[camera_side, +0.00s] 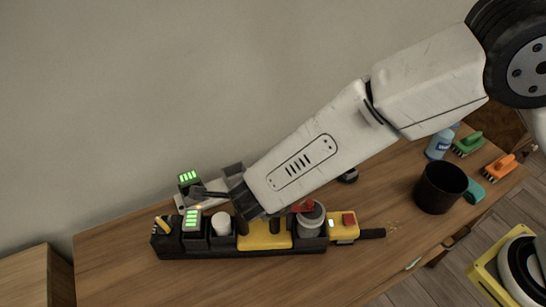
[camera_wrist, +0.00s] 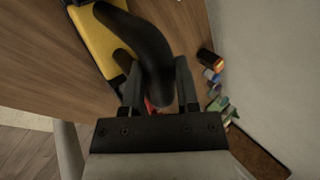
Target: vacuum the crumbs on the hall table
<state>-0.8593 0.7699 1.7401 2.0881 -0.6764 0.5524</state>
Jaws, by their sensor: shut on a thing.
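The handheld vacuum has a yellow body (camera_side: 265,236) in the side view, low in a long black holder (camera_side: 285,251) on the wooden table. Its yellow body also shows in the wrist view (camera_wrist: 100,40). My gripper (camera_wrist: 158,82) is shut on the black curved handle (camera_wrist: 148,42). In the side view my gripper (camera_side: 243,207) is over the holder and hides most of the handle. A grey canister (camera_side: 311,218) is at the holder's right end.
Batteries with green lights (camera_side: 192,219) and a white round piece (camera_side: 222,223) are in the holder's left part. A black cup (camera_side: 440,187), a bottle (camera_side: 439,144) and brushes (camera_side: 499,167) stand farther right. The wall is behind.

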